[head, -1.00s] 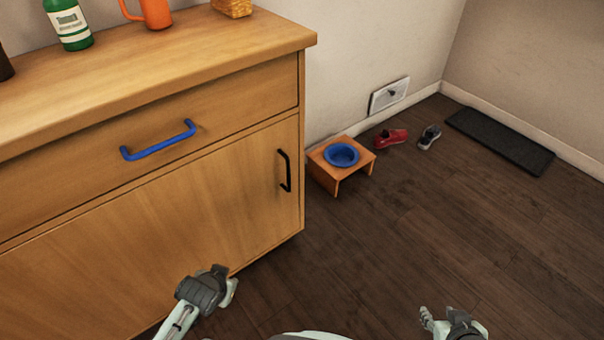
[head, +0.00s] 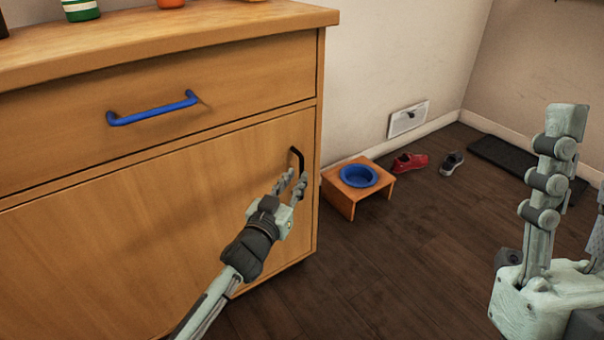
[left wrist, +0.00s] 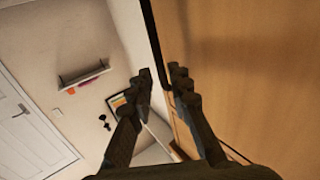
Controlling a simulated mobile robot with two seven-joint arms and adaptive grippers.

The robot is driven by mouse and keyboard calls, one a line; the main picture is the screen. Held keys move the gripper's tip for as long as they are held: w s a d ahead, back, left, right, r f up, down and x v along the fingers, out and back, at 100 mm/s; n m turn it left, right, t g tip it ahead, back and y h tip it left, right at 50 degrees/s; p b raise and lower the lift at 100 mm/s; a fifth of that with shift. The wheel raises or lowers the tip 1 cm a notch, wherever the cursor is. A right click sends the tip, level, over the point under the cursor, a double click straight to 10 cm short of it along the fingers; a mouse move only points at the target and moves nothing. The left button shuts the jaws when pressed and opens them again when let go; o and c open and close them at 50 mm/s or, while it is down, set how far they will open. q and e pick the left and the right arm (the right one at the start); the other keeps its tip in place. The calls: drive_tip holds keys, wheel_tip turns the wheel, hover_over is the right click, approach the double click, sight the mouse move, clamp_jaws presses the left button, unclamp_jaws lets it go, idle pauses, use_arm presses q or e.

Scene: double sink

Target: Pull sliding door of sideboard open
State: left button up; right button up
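The sideboard (head: 130,225) fills the left of the head view, and its wooden door is flush in its frame below a drawer. A black upright handle (head: 297,156) sits near the door's right edge. My left gripper (head: 291,178) is at the lower part of this handle, fingers apart. In the left wrist view the left gripper's fingers (left wrist: 160,72) are open, and a dark upright strip, seemingly the handle, runs between their tips. Contact cannot be told. My right gripper (head: 582,165) is raised at the right, partly cut off, with its fingers apart and nothing seen between them.
The drawer has a blue handle (head: 152,110). A small wooden stand with a blue bowl (head: 359,175) is on the floor right of the sideboard. A red shoe (head: 408,163), a grey shoe (head: 451,163) and a dark mat (head: 505,160) lie beyond. The floor in front is open.

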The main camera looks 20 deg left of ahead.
sight(301, 171)
use_arm(q)
drive_tip(key=shift+w+d+f, duration=0.1)
drive_tip(key=shift+w+d, duration=0.05)
drive_tip(key=shift+w, duration=2.2)
drive_tip(key=shift+c, duration=0.2)
clamp_jaws()
